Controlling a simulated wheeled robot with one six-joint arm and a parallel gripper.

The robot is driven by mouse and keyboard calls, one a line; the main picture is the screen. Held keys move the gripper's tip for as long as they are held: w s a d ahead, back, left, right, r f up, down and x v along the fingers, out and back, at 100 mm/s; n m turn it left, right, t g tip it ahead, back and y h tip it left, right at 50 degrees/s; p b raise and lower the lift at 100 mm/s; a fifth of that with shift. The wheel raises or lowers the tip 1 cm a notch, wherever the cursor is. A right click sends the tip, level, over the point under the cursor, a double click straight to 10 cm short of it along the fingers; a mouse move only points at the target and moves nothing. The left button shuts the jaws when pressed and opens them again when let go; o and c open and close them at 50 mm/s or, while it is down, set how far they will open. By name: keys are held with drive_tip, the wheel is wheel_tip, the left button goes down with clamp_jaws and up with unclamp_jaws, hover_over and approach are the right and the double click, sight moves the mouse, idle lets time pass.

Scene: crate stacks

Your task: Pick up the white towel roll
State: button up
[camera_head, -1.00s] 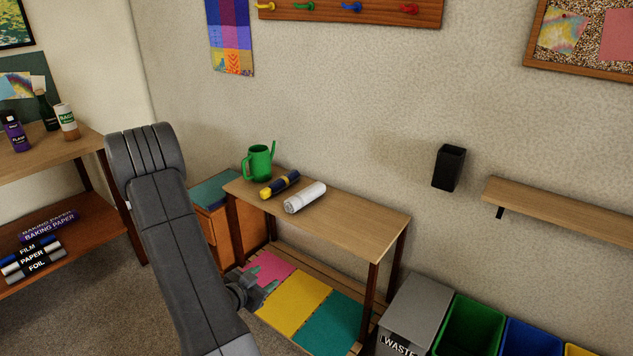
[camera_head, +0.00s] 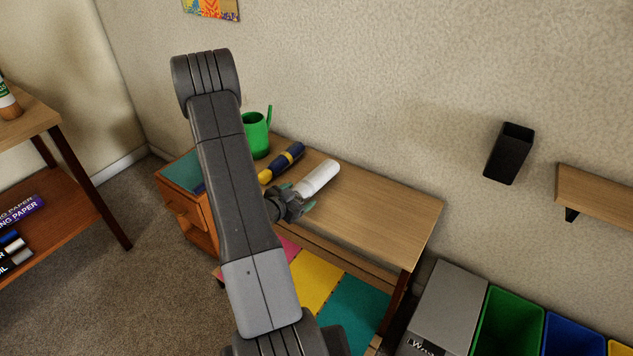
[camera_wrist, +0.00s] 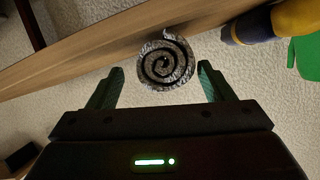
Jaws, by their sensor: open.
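The white towel roll (camera_head: 319,178) lies on the wooden table (camera_head: 385,215). In the wrist view, the towel roll (camera_wrist: 166,62) shows its spiral end, facing the camera between and beyond the two fingertips. My gripper (camera_head: 299,197) is at the near end of the roll, by the table's front edge. Its green-tipped fingers are open with nothing between them in the wrist view (camera_wrist: 160,82). My arm hides part of the table's left side in the head view.
The table's right part is clear. A grey waste bin (camera_head: 449,303) and a green bin (camera_head: 507,322) stand to the right of the table.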

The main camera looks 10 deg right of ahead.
sight(312, 183)
drive_tip(key=x, duration=0.5)
drive_tip(key=shift+w+d+r, duration=0.15)
drive_tip(key=shift+w+d, duration=0.05)
drive_tip(key=shift+w, duration=0.2)
drive_tip(key=shift+c, duration=0.2)
drive_tip(key=c, duration=0.7)
drive_tip(key=shift+c, duration=0.2)
